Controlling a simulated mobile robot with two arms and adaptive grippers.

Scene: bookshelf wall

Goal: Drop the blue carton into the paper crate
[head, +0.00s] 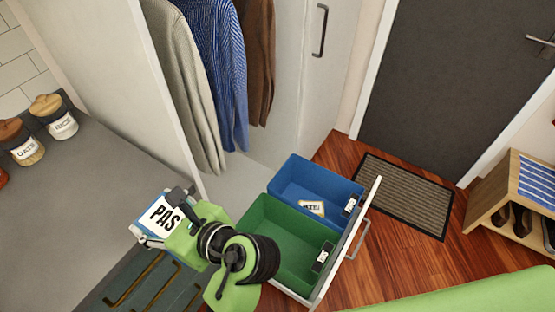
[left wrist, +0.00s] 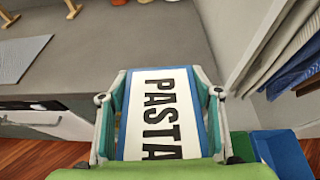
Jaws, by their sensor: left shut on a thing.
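The blue carton (head: 161,214) has a white label; in the left wrist view the carton (left wrist: 160,115) reads PASTA. My left gripper (head: 166,222) is shut on it, with a finger on each side in the left wrist view. The carton is to the left of the pulled-out drawer. That drawer holds a blue crate (head: 290,170) and a green crate (head: 262,212) side by side. Each has a small label plate, too small to read, so I cannot tell which is the paper crate. A small white-labelled item (head: 312,208) lies in the blue crate. My right gripper is not in view.
A grey counter (head: 80,200) with lidded jars (head: 54,116) is at the left. Clothes (head: 215,75) hang behind the drawer. The drawer's white front (head: 345,245) stands to the right of the crates. A doormat (head: 408,195) and a shoe rack (head: 520,195) are farther right.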

